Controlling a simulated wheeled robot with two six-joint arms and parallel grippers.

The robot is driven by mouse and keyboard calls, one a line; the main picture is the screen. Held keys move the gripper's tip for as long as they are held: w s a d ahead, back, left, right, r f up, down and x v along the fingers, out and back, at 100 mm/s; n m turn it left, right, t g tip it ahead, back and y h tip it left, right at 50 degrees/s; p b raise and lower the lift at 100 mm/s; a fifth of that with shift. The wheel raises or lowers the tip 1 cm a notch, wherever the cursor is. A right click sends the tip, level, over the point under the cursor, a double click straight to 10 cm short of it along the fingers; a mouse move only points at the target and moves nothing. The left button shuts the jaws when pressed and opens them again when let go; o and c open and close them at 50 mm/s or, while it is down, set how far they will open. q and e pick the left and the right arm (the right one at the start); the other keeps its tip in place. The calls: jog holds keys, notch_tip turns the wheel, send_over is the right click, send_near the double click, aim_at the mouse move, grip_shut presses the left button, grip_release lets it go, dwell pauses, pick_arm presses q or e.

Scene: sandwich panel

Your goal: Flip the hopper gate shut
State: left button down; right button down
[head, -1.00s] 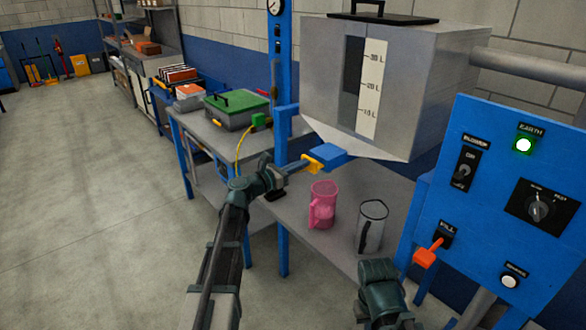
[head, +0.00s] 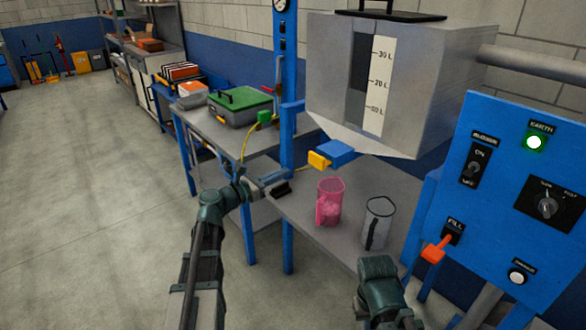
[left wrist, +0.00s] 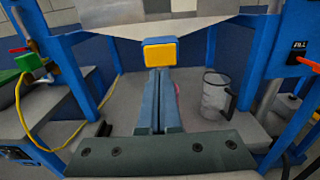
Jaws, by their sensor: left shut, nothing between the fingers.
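The hopper (head: 335,85) is a grey box with a litre scale and a sloped underside. Beneath its outlet sits the gate, a blue block (head: 338,151) with a yellow end (head: 318,160) facing my left arm. The yellow end also shows in the left wrist view (left wrist: 160,52), straight ahead of the fingers. My left gripper (head: 287,174) is shut and empty, to the left of the yellow end with a small gap in the head view. In the left wrist view the shut fingers (left wrist: 159,72) point at it. My right arm shows at the bottom; its fingers are hidden.
A pink jug (head: 329,203) and a clear jug (head: 379,222) with a dark handle stand on the bench below the hopper. A blue control panel (head: 500,235) with an orange lever (head: 435,250) is at right. A blue post (head: 287,130) rises beside the gate.

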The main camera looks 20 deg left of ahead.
pick_arm(q)
jog(key=v, duration=0.3)
jog(key=shift+d, duration=0.1)
dwell(0.4)
jog(key=s+d+f+m+g+y+p, duration=0.1)
jog(key=s+d+f+m+g, duration=0.3)
jog(key=d+m, duration=0.25)
jog(key=s+d+f+m+g+p, duration=0.1)
jog(key=s+d+f+m+g, duration=0.3)
jog(key=d+m, duration=0.3)
jog(key=s+d+f+m+g+y+p, duration=0.1)
jog(key=s+d+f+m+g+p, duration=0.1)
jog(key=s+d+f+m+g, duration=0.45)
jog(key=s+m+y+p, duration=0.2)
jog(key=s+m+y, duration=0.7)
jog(key=s+m, duration=0.2)
jog(key=shift+d+f+m+g, duration=0.35)
jog(key=shift+f+m, duration=0.15)
jog(key=shift+m, duration=0.5)
